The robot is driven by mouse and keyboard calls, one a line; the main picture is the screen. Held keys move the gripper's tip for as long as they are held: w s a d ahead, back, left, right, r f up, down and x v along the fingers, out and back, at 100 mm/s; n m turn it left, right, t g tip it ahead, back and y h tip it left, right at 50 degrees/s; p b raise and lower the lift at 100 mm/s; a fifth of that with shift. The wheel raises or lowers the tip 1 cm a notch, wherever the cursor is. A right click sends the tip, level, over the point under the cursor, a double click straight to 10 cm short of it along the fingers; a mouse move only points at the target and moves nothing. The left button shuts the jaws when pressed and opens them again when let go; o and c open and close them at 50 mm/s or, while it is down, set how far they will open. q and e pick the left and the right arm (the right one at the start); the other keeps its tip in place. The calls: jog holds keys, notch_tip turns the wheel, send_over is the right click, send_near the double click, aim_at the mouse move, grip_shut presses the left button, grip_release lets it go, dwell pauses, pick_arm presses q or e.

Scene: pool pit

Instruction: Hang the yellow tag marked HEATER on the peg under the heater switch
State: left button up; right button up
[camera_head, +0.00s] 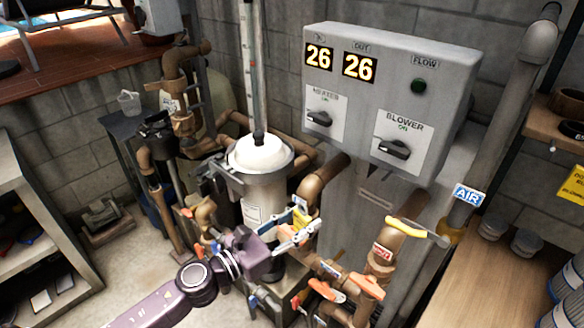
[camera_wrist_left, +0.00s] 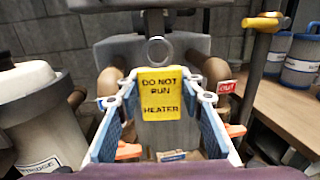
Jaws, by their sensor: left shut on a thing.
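My left gripper (camera_head: 305,222) is shut on the yellow tag and holds it in front of the grey cabinet, below the control box. In the left wrist view the tag (camera_wrist_left: 161,98) hangs upright between the blue-padded fingers, reading DO NOT RUN HEATER, with a metal ring (camera_wrist_left: 155,51) above it. In the head view only a small yellow patch of it shows by the fingertips. The heater switch (camera_head: 320,118) is on the left of the control box (camera_head: 400,75), above the gripper. I cannot make out the peg under it. My right gripper is not in view.
The blower switch (camera_head: 395,150) is to the right of the heater switch. A white-lidded filter (camera_head: 262,155) and brown pipes crowd the space near the gripper. A yellow-handled AIR valve (camera_head: 405,228) stands at right, beside a wooden bench (camera_head: 470,270).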

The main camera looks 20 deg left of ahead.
pick_arm(q)
jog(key=w+a+r+m+h, duration=0.1)
jog(key=w+a+r, duration=0.4)
jog(key=w+r, duration=0.25)
jog(key=shift+g+h, duration=0.3)
jog(key=shift+g, duration=0.2)
jog(key=shift+w+d+f, duration=0.1)
jog(key=shift+w+d, duration=0.45)
jog(key=shift+w, duration=0.9)
jog(key=shift+w+d+f, duration=0.15)
jog(key=shift+w+d, duration=0.4)
jog(key=shift+w, duration=0.95)
jog(key=shift+w+d+f, duration=0.1)
jog(key=shift+w+d, duration=0.45)
jog(key=shift+w, duration=0.9)
jog(key=o, duration=1.1)
jog(key=shift+o, duration=0.2)
jog(key=shift+s, duration=0.1)
jog(key=v, duration=1.2)
